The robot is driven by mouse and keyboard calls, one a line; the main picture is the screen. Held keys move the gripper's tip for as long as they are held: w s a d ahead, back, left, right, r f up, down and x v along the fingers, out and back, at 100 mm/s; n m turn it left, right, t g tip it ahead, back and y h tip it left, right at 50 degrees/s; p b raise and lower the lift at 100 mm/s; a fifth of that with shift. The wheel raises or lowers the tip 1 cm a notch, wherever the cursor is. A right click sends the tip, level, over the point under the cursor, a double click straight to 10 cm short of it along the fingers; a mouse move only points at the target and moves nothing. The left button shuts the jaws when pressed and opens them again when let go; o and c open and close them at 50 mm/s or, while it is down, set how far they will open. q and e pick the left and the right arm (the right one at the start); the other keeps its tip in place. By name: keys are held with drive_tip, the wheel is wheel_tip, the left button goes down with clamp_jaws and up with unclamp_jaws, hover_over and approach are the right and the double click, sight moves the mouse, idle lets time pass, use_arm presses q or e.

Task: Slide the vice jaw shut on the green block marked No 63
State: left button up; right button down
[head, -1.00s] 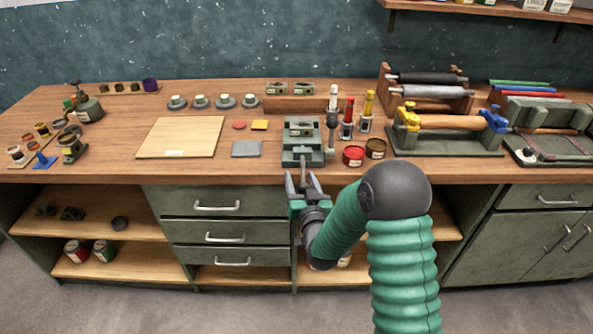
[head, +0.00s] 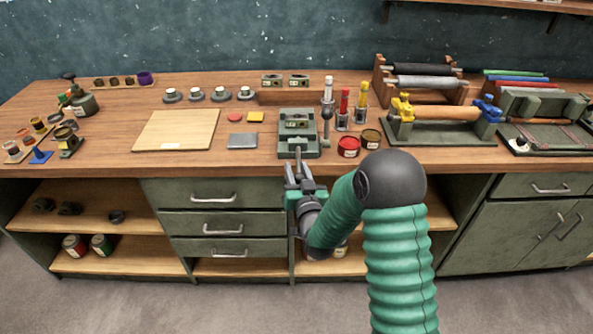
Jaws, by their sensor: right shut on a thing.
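The green vice (head: 298,146) stands near the front edge of the bench, at the middle of the head view. A green block (head: 297,119) with pale and dark marks appears to sit in its upper part; its number is too small to read. I cannot tell whether the jaw touches it. My right gripper (head: 298,172) is at the bench's front edge, just in front of the vice, shut on a narrow grey bar (head: 297,156) that seems to be the vice's jaw handle. My left gripper is not in view.
Drawers are below.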

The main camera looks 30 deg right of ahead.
sight(298, 156)
drive_tip(key=shift+a+f, duration=0.15)
idle(0.7)
drive_tip(key=b+x, duration=0.1)
drive_tip(key=x, duration=0.2)
drive_tip(key=d+x, duration=0.1)
drive_tip(key=x, duration=0.2)
drive_tip(key=shift+s+b, duration=0.25)
drive_tip(key=shift+b, duration=0.15)
drive_tip(key=c, duration=1.4)
unclamp_jaws()
drive_tip(key=o, duration=0.4)
drive_tip(key=shift+w+d, duration=0.1)
drive_tip(key=shift+w, duration=0.05)
drive_tip(key=shift+c, duration=0.2)
